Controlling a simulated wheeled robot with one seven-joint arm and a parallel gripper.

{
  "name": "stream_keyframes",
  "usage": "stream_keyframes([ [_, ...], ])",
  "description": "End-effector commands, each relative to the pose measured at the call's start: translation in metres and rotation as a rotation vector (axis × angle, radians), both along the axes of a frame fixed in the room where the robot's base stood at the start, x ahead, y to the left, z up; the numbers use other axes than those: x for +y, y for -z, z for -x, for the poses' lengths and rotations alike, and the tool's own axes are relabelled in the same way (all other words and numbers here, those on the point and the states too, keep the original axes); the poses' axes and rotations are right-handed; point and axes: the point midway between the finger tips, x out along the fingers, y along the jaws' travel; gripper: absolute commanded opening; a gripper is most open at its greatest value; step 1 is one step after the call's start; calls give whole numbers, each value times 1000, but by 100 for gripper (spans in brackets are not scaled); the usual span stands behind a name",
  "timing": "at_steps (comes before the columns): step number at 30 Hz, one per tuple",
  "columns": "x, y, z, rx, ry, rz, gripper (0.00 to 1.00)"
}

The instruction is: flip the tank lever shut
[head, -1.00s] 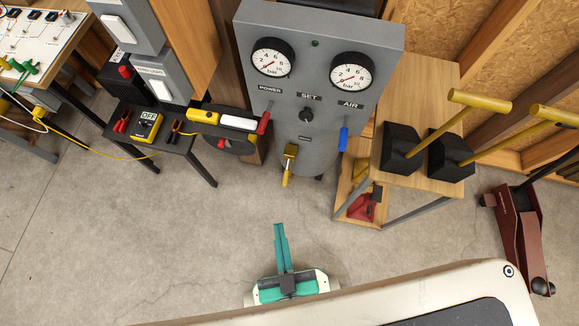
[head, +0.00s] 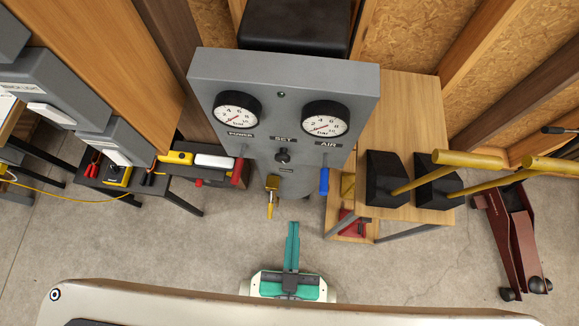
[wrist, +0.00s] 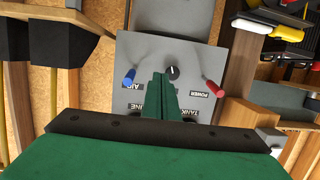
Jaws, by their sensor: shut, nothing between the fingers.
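A yellow-handled lever (head: 271,198) on a brass valve hangs below the grey gauge panel (head: 355,85) in the head view, pointing down. I take it for the tank lever, though its own label is too small to read there. My gripper (head: 293,226) is shut and empty, its green fingers pointing at the panel from below and right of the yellow handle, apparently apart from it. In the wrist view my gripper (wrist: 163,80) covers the lower middle of the panel, between a LINE label and a TANK label (wrist: 193,115). The yellow lever is not visible there.
A red lever (head: 238,172) and a blue lever (head: 324,181) hang at the panel's lower edge. A wooden table (head: 405,120) with black blocks and yellow-handled tools stands to the right. A small black table (head: 180,198) stands left. Clear floor lies between.

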Motion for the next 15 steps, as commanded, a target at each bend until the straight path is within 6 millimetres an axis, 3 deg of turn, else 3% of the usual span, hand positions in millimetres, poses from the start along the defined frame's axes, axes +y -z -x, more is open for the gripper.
stream_keyframes([
  [15,-1,4,0,8,4,-4,0],
])
